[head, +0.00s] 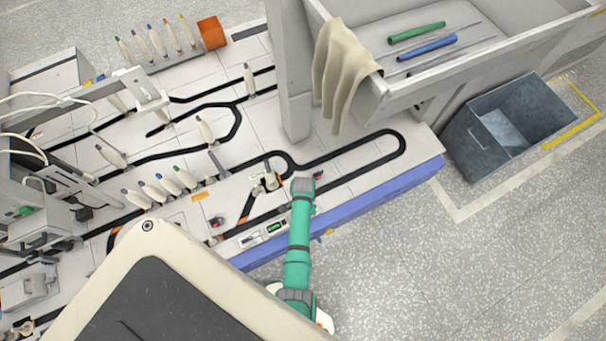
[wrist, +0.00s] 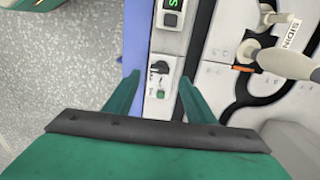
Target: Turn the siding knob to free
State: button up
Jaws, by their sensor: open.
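My gripper (wrist: 158,80) is open, with its two green fingers apart and nothing held between them. In the wrist view a small black knob (wrist: 160,68) on a pale panel shows in the gap between the fingertips, and a small green button (wrist: 160,93) is below it. I cannot read any marking by the knob, nor which way it is set. A label reading "SIDIN", partly cut off (wrist: 292,33), lies to the right beside a cream bobbin (wrist: 285,63). In the head view my gripper (head: 303,187) is over the front edge of the track table, hiding what is under it.
A green-lit display (head: 277,227) sits on the table's front edge, left of my arm. Black track (head: 365,138) loops across the table. A grey post (head: 295,100) and cream cloth (head: 342,65) stand behind. A grey bin (head: 510,125) is at right.

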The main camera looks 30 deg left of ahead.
jog(key=shift+f, duration=2.7)
jog(key=shift+c, duration=0.6)
jog(key=c, duration=0.9)
